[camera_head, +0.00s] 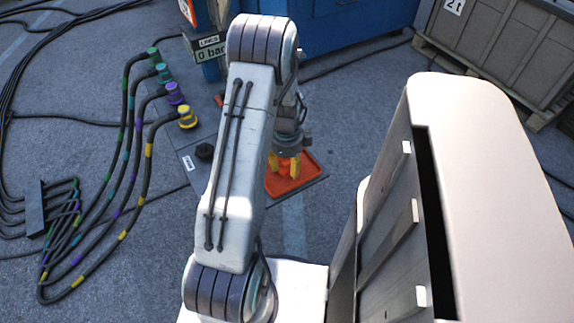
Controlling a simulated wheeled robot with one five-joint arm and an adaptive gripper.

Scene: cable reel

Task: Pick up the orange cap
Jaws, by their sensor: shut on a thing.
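My gripper (285,167) is beyond my white arm, pointing down over a red-orange tray (308,177) on the dark base plate. Its yellow fingers are shut on the orange cap. The cap is small and mostly hidden by the fingers, and its orange blends with the tray behind it. I cannot tell whether the cap touches the tray or is held just above it.
Connectors with green, teal, purple and yellow (187,117) ends stand left of my arm, with cables looping to a dark block (40,207). A blue container (345,35) and a crate (505,45) are behind.

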